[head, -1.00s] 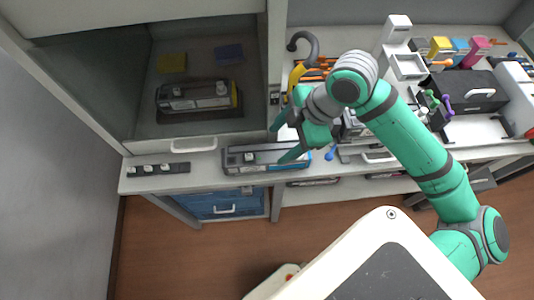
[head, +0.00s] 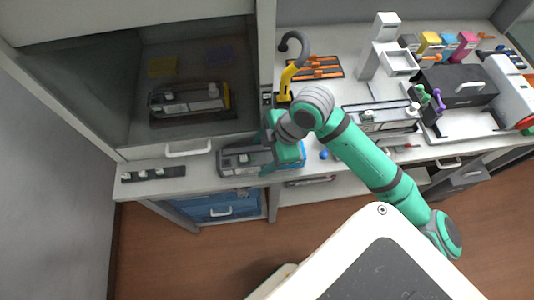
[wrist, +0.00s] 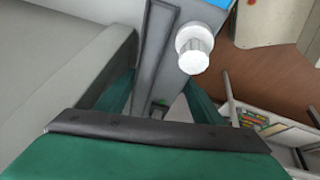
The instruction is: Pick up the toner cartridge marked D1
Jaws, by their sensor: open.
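A long grey and black toner cartridge with a blue end (head: 236,163) lies on the counter edge in front of the cabinet. It also shows in the wrist view as a grey body (wrist: 168,45) with a blue patch and a white round knob. I cannot read a D1 mark on it. My gripper (head: 267,155) is low over its right part. In the wrist view my gripper (wrist: 160,85) is open, with one green finger on each side of the grey body. Contact cannot be told. My gripper hides part of the cartridge in the head view.
A cartridge with a yellow end (head: 188,102) lies inside the cabinet. Another long cartridge-like unit (head: 385,118) lies right of my arm. A yellow stand with a grey hook (head: 288,82) rises behind my gripper. A strip with small knobs (head: 153,174) lies at the left.

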